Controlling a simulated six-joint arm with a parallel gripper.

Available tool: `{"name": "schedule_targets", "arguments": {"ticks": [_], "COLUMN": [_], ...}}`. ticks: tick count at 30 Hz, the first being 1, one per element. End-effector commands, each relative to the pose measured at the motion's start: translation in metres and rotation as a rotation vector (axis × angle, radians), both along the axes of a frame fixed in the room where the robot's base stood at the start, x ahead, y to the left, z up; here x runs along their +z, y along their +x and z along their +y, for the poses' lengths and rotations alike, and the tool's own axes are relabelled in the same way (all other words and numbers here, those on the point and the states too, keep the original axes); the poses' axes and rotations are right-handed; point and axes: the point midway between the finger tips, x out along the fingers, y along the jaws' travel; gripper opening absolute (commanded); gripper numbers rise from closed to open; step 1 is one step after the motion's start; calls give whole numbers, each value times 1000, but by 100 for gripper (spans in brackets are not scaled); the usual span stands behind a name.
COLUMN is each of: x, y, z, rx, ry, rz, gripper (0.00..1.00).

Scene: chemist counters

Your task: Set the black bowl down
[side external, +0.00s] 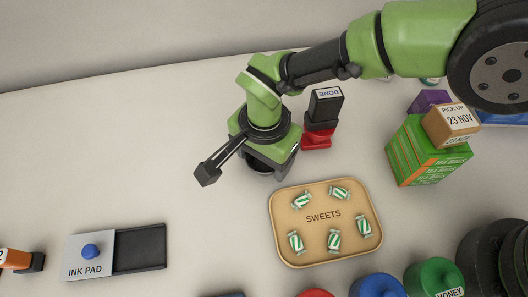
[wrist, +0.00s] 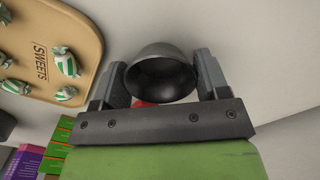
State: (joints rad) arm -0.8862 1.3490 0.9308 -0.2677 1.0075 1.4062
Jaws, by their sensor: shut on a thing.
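The black bowl (wrist: 161,80) is between the two fingers of my gripper (wrist: 159,66) in the wrist view, with its dark hollow facing the camera. My gripper is shut on it, with one finger on each side. In the side external view my gripper (side external: 268,165) points down over the pale counter, left of the sweets tray and above it in the picture. The bowl is mostly hidden there under my wrist, so I cannot tell whether it touches the counter.
The sweets tray (side external: 283,249) holds several wrapped sweets. A black DONE stamp (side external: 325,105) on a red block stands just right of my gripper. Green boxes (side external: 410,158) carry a pick-up parcel (side external: 450,124). An ink pad (side external: 88,266) lies lower left. The counter between is clear.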

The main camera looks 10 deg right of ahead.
Motion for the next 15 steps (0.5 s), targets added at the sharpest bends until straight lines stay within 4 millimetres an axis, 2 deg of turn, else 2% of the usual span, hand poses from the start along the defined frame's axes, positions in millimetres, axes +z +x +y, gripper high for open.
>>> {"name": "schedule_targets", "arguments": {"ticks": [10,11,12,15], "x": [-3,-3,-3,-3], "y": [0,0,0,0], "z": [0,0,0,0], "rx": [0,0,0,0], "ry": [1,1,1,1], "rz": [-1,-1,-1,-1], "gripper": [45,71,79,79]}}
